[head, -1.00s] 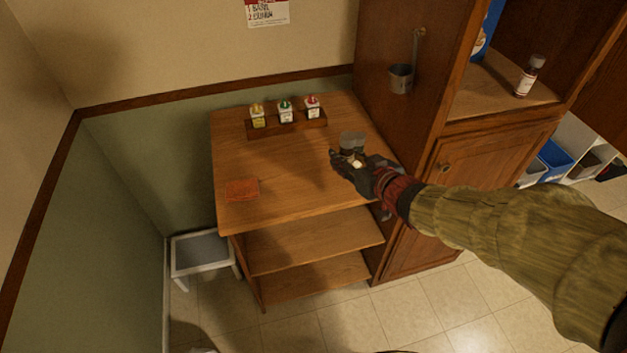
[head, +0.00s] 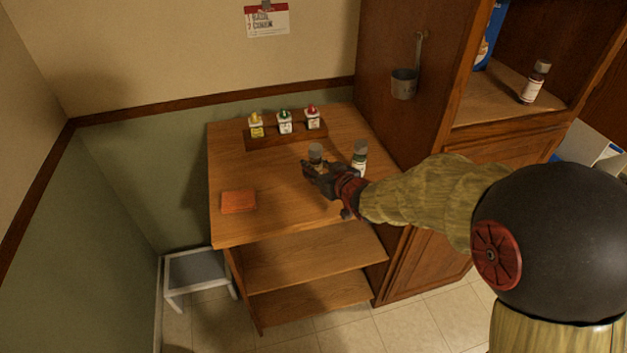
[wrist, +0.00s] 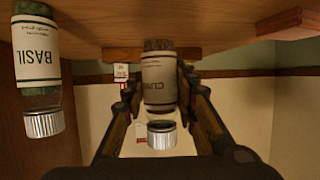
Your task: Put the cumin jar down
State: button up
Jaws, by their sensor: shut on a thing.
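The cumin jar (wrist: 158,82) has a pale label and a silver lid. It is between the fingers of my gripper (wrist: 163,100), which is shut on it. The wrist view is upside down, and the jar's base is at or very near the wooden tabletop; I cannot tell if it touches. In the head view the cumin jar (head: 316,153) shows its grey lid above my gripper (head: 312,170), which hides its lower part. The basil jar (wrist: 38,70) stands upright on the counter, and in the head view (head: 360,158) it is just right of my gripper.
A wooden rack (head: 287,137) with several small shakers stands at the counter's back. An orange cloth or sponge (head: 239,202) lies at front left. The tall cabinet (head: 405,125) borders the right side; another jar (head: 535,82) stands on its shelf. Counter between cloth and gripper is clear.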

jog(key=shift+w+a+f, duration=0.15)
jog(key=shift+w+f, duration=0.1)
jog(key=shift+f, duration=0.1)
jog(key=shift+w+a+f+b, duration=0.1)
jog(key=shift+w+f+b, duration=0.1)
jog(key=shift+f+b, duration=1.05)
jog(key=shift+f+p, duration=0.35)
jog(key=shift+f, duration=0.15)
jog(key=shift+f, duration=0.15)
jog(key=o, duration=1.2)
jog(key=shift+s+r, duration=0.15)
jog(key=shift+r, duration=0.25)
jog(key=p+v, duration=0.4)
jog(key=v, duration=0.7)
jog(key=shift+s+d, duration=0.25)
jog(key=shift+d, duration=0.15)
